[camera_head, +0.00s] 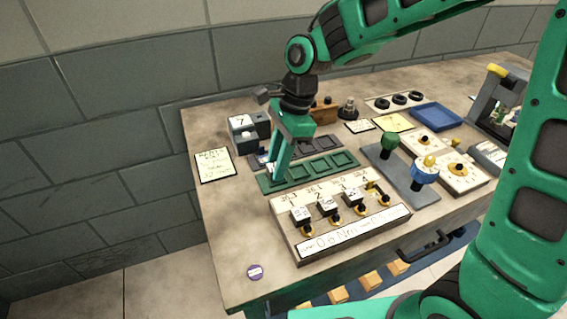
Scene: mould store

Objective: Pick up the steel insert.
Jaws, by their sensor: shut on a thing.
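My gripper (277,172) points down at the left end of the green compartment tray (342,170). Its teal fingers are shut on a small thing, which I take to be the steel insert. The fingers hide most of it; only a small pale grey patch shows beside them, and its shape cannot be made out. I cannot tell whether it touches the tray or is just above it.
A grey block marked 7 (241,123) stands behind left of my gripper. In front is a board with several labelled knobs (350,244). A green-knobbed lever (389,144) and a blue-topped one (425,171) stand right. A blue tray (437,116) lies further back.

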